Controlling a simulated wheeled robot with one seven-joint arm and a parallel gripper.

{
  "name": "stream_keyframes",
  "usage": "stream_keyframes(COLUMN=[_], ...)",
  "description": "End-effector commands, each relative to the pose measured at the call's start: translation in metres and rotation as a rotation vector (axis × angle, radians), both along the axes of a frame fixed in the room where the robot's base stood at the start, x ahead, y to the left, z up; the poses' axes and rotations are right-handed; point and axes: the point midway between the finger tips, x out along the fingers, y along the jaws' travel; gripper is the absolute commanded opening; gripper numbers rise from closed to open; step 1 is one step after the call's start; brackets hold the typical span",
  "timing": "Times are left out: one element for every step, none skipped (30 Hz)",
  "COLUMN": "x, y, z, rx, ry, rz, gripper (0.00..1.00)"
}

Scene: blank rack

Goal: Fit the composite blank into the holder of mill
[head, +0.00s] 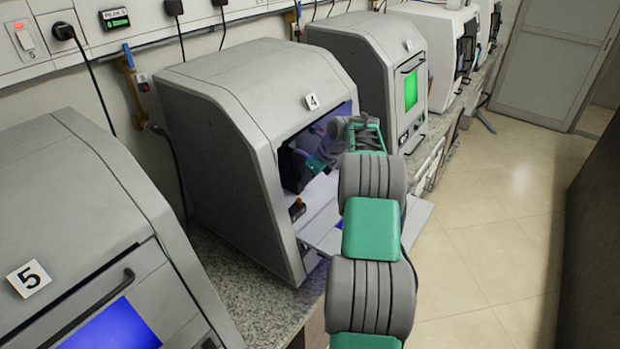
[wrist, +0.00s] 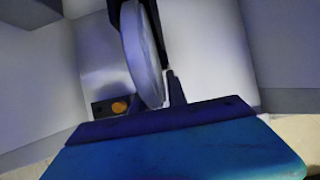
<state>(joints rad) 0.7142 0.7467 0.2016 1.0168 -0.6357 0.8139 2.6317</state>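The composite blank (wrist: 137,50), a pale disc seen nearly edge-on, stands upright in the wrist view. A black, curved part (wrist: 160,30), apparently the mill's holder, lies along its upper edge; how far the disc sits in it I cannot tell. My gripper (wrist: 163,88) is at the disc's lower end. One dark finger shows against the disc's right side; the other is hidden behind the disc. The gripper appears shut on the blank. In the head view my gripper (head: 317,164) is inside the open mill marked 4 (head: 255,110); the blank and holder are not clear there.
A dark block with an orange spot (wrist: 117,107) lies left of the disc's lower edge. The mill's lowered door (head: 325,238) juts out below my arm. Mill 5 (head: 80,230) and another mill (head: 375,60) flank it with doors shut.

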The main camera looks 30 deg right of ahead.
Motion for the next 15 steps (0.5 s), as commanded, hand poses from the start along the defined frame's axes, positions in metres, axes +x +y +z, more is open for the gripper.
stream_keyframes(x=[0.0013, 0.0013, 0.0017, 0.0018, 0.0019, 0.0021, 0.0022, 0.0022, 0.0023, 0.0023, 0.0024, 0.0024, 0.0022, 0.0022, 0.0017], y=[0.0011, 0.0012, 0.0022, 0.0027, 0.0030, 0.0034, 0.0036, 0.0039, 0.0041, 0.0042, 0.0045, 0.0046, 0.0049, 0.0049, 0.0045], z=[0.0021, 0.0021, 0.0022, 0.0022, 0.0022, 0.0021, 0.0022, 0.0021, 0.0021, 0.0021, 0.0021, 0.0021, 0.0013, 0.0014, 0.0022], rx=[-0.001, -0.001, 0.000, -0.001, -0.001, -0.001, -0.001, -0.001, 0.000, 0.000, 0.000, -0.001, 0.001, 0.001, 0.001], ry=[-0.005, -0.005, -0.004, -0.005, -0.005, -0.004, -0.004, -0.005, -0.004, -0.004, -0.004, -0.004, -0.003, -0.003, -0.004], rz=[0.004, 0.004, 0.006, 0.007, 0.007, 0.008, 0.008, 0.009, 0.009, 0.009, 0.009, 0.010, 0.010, 0.010, 0.010], gripper=[0.28, 0.31, 0.34, 0.36, 0.39, 0.40, 0.40, 0.40, 0.40, 0.40, 0.40, 0.40, 0.40, 0.40, 0.40])
